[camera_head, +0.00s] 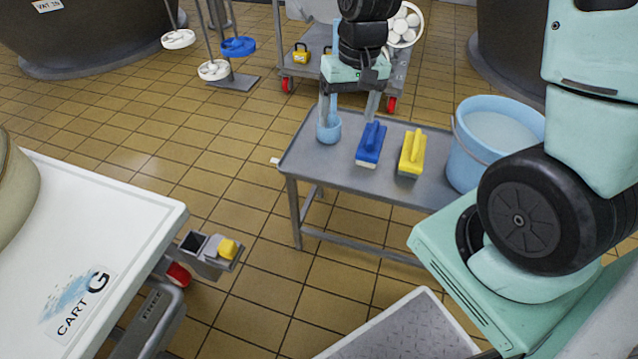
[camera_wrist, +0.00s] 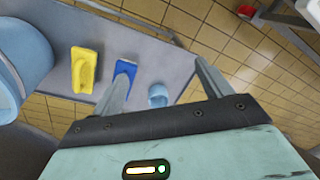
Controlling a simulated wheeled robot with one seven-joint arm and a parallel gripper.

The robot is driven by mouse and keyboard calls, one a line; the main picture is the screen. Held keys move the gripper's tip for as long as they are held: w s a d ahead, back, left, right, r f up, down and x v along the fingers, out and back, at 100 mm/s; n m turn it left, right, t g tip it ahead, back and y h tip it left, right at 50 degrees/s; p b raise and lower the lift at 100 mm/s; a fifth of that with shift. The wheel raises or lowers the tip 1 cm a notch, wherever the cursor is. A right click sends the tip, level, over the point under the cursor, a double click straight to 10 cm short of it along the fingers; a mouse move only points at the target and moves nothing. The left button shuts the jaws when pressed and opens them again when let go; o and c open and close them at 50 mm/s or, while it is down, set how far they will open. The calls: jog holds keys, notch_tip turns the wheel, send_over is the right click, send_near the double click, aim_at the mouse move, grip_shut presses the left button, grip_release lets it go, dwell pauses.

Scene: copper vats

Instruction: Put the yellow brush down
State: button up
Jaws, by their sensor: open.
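The yellow brush (camera_head: 412,152) lies on the grey metal table, right of the blue brush (camera_head: 370,145). It also shows in the wrist view (camera_wrist: 84,70), left of the blue brush (camera_wrist: 124,72). My gripper (camera_head: 349,112) is open and empty above the table's far left part, left of the yellow brush and apart from it. In the wrist view my two fingers (camera_wrist: 160,80) stand wide apart, the left one partly covering the blue brush. A small light-blue cup (camera_head: 329,130) stands on the table by my left finger, and it shows between the fingers in the wrist view (camera_wrist: 158,96).
The grey table (camera_head: 330,174) also bears a large light-blue bucket (camera_head: 490,140) at its right. A white cart (camera_head: 120,215) labelled CART G stands at the left. A wheeled trolley (camera_head: 300,68) stands behind the table. Tiled floor (camera_head: 230,160) lies free between cart and table.

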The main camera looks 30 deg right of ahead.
jog(key=s+a+r+n, duration=0.3)
jog(key=s+a+n, duration=0.2)
jog(key=s+a, duration=0.4)
jog(key=s+a+r+n, duration=0.3)
jog(key=s+a+n, duration=0.2)
jog(key=s+a, duration=0.3)
jog(key=shift+s+a+r+n, duration=0.15)
jog(key=shift+s+a+n, duration=0.2)
jog(key=shift+s, duration=0.3)
notch_tip(320, 180, up, 24)
jog(key=p, duration=2.4)
jog(key=shift+r, duration=0.25)
jog(key=shift+o, duration=0.4)
jog(key=shift+w, duration=0.1)
